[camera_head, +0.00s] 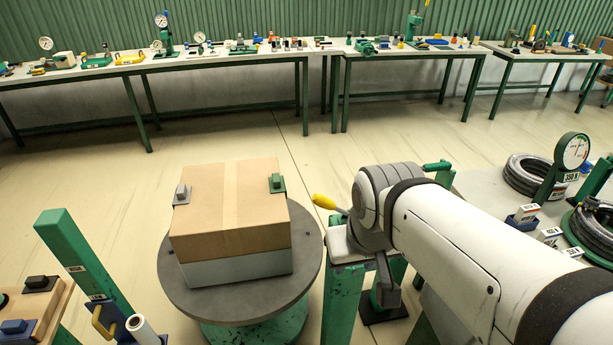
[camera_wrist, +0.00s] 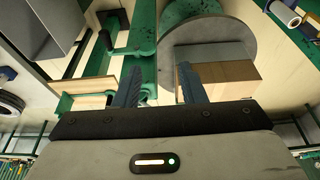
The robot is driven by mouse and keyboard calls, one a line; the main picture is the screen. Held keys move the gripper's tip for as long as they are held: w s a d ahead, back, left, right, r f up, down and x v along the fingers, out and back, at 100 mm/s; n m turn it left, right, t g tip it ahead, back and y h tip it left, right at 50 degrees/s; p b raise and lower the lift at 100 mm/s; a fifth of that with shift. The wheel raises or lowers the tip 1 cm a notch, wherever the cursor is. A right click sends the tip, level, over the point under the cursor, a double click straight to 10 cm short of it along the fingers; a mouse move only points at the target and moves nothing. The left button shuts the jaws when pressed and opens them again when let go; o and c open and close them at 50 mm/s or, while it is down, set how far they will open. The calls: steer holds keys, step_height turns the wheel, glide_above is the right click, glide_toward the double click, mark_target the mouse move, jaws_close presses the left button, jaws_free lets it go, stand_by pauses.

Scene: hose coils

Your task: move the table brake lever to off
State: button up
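A lever with a yellow handle (camera_head: 325,202) shows at the left of my wrist in the head view, close to the round grey table (camera_head: 192,300). My arm hides its base, and I cannot read an on or off mark. I cannot make out the yellow handle in the wrist view. The round table also shows at the top of the wrist view (camera_wrist: 202,28). My gripper (camera_wrist: 158,78) is open and empty, with its fingers apart; a green frame part (camera_wrist: 144,40) shows near the left finger. In the head view my arm mostly hides the gripper.
A cardboard box on a grey base (camera_head: 235,210) stands on the round table. A green post (camera_head: 75,250) rises at the left. Hose coils (camera_head: 525,175) and a dial gauge (camera_head: 574,152) stand at the right. Workbenches (camera_head: 220,62) line the back wall, with open floor before them.

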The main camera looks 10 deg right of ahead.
steer(key=shift+o, duration=0.7)
steer(key=shift+w, duration=0.1)
steer(key=shift+o, duration=0.3)
steer(key=shift+w+r, duration=0.15)
steer(key=shift+w, duration=0.15)
steer(key=r+m+g+h+b, duration=0.1)
steer(key=m+g+h+b, duration=0.3)
steer(key=m, duration=1.4)
glide_above(318, 194)
steer(key=a, duration=0.2)
steer(key=shift+a+r+t+h, duration=0.1)
steer(key=shift+a+t+h, duration=0.05)
steer(key=shift+t+h, duration=0.15)
steer(key=x, duration=0.7)
jaws_close()
